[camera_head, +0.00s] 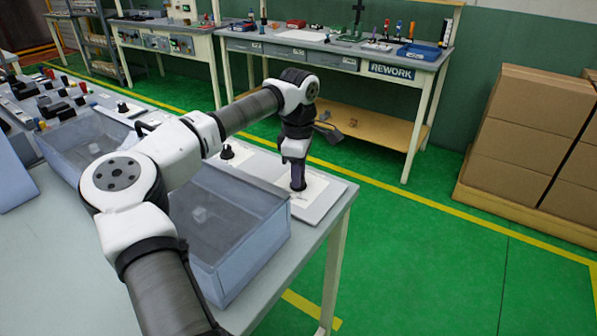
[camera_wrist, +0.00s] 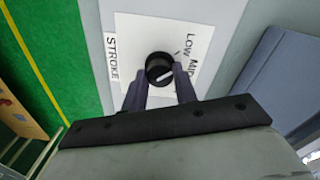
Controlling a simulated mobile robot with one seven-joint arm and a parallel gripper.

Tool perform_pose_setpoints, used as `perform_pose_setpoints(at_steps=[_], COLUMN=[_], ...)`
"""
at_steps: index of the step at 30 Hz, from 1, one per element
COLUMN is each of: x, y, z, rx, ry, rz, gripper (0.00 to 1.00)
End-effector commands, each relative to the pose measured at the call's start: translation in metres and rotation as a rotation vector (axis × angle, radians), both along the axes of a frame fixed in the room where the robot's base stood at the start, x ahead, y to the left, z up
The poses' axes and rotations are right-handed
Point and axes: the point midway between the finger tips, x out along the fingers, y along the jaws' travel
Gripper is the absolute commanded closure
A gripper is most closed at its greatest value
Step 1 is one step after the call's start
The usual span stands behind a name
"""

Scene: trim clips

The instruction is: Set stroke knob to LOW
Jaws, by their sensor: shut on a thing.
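The black round stroke knob (camera_wrist: 159,66) sits on a white label plate (camera_wrist: 125,35) in the wrist view. The plate reads STROKE on one side, and LOW and MID on the other; any further label is hidden behind a finger. A white line on the knob's face slants up to the right, roughly towards the LOW–MID side; I cannot tell exactly which label it marks. My gripper (camera_wrist: 160,83) is shut on the knob, one finger on each side. In the head view my gripper (camera_head: 298,186) points straight down at the panel (camera_head: 325,199), hiding the knob.
Another black knob (camera_head: 227,152) stands on the panel behind a clear grey bin (camera_head: 238,247). A second bin (camera_head: 82,145) and several small parts lie to the left. The rework bench (camera_head: 340,52) and stacked cartons (camera_head: 525,130) stand beyond a green floor.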

Motion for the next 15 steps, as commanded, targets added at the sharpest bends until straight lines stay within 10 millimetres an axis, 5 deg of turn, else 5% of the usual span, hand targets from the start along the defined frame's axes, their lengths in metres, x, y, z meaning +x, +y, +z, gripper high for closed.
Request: perform_pose_setpoints(at_steps=[15], x=[0.0008], y=[0.0009], z=[0.0011], rx=[0.001], ry=[-0.003], rz=[0.112], gripper=[0.94])
